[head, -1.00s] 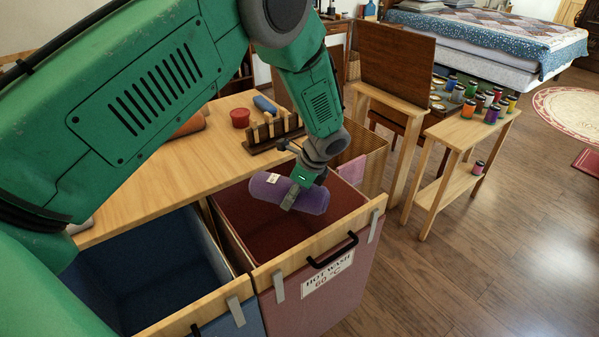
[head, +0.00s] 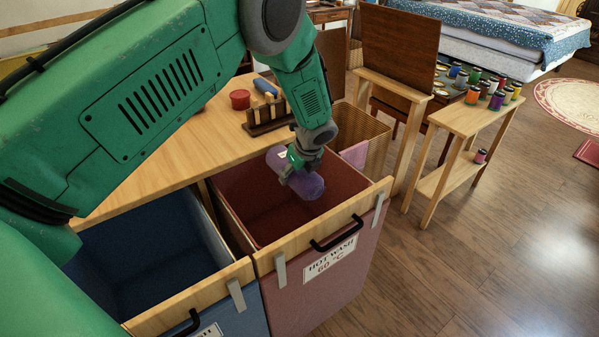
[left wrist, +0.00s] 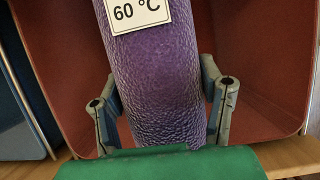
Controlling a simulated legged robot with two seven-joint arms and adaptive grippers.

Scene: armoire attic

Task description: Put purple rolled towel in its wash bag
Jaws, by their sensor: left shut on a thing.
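The purple rolled towel (head: 308,186) has a white tag, which reads 60 °C in the left wrist view. My left gripper (head: 300,172) is shut on the towel (left wrist: 155,75). The fingers of the left gripper (left wrist: 163,105) lie on both sides of it. The towel is over the open red-lined bag (head: 245,215), whose front label reads HOT WASH 60 °C. In the left wrist view the red lining (left wrist: 255,60) surrounds the towel. I cannot tell how far below the rim the towel is. My right gripper is not in view.
An open blue-lined bag (head: 150,255) stands left of the red one. A wooden table (head: 160,165) behind holds a red pot (head: 240,99) and a wooden rack (head: 268,118). A wicker basket (head: 370,130) stands behind right.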

